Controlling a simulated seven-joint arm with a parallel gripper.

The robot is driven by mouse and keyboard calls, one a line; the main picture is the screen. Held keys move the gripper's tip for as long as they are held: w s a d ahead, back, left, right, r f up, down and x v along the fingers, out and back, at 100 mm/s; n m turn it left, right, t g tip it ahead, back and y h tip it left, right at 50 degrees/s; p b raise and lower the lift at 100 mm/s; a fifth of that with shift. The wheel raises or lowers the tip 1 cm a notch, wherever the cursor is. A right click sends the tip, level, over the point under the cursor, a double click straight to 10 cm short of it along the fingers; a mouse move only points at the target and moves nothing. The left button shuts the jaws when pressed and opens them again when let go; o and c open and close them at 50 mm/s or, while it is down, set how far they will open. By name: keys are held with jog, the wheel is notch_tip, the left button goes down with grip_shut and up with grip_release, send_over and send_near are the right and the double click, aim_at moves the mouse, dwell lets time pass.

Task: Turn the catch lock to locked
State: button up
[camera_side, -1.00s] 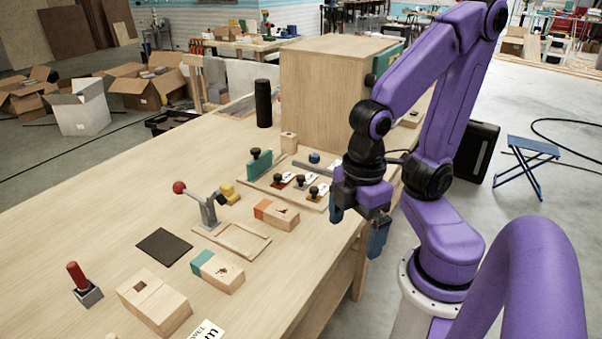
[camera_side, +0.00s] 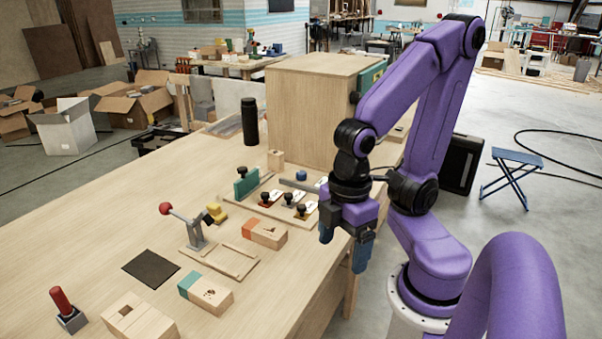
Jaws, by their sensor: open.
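My gripper (camera_side: 343,256) points down with its two blue fingers apart and nothing between them. It hangs in the air near the table's right edge, to the right of a board (camera_side: 233,203) with small fittings. On that board are a green upright block with a black knob (camera_side: 241,180) and three small black knobs (camera_side: 283,200) on red, white and yellow bases beside white labels. I cannot tell which fitting is the catch lock, or its setting. My gripper touches none of them.
A wooden cabinet (camera_side: 310,115) stands behind the fittings, with a black bottle (camera_side: 249,122) to its left. A toggle clamp with a red ball (camera_side: 187,226), wooden blocks (camera_side: 206,292) and a red-handled lever (camera_side: 65,309) stand nearer. The table's left side (camera_side: 80,230) is clear.

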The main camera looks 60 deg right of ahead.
jog(key=shift+w+a+r, duration=0.1)
jog(key=shift+w, duration=0.2)
jog(key=shift+c, duration=1.4)
jog(key=w+r+m, duration=0.2)
jog(key=w+r, duration=0.1)
jog(key=w, duration=1)
jog(key=w+d+r+m, duration=0.1)
jog(key=w+d+r, duration=0.1)
jog(key=w+d, duration=0.8)
jog(key=m+h, duration=0.1)
jog(key=m, duration=0.2)
send_over(301, 172)
notch_tip(301, 172, down, 18)
jog(key=shift+r, duration=0.25)
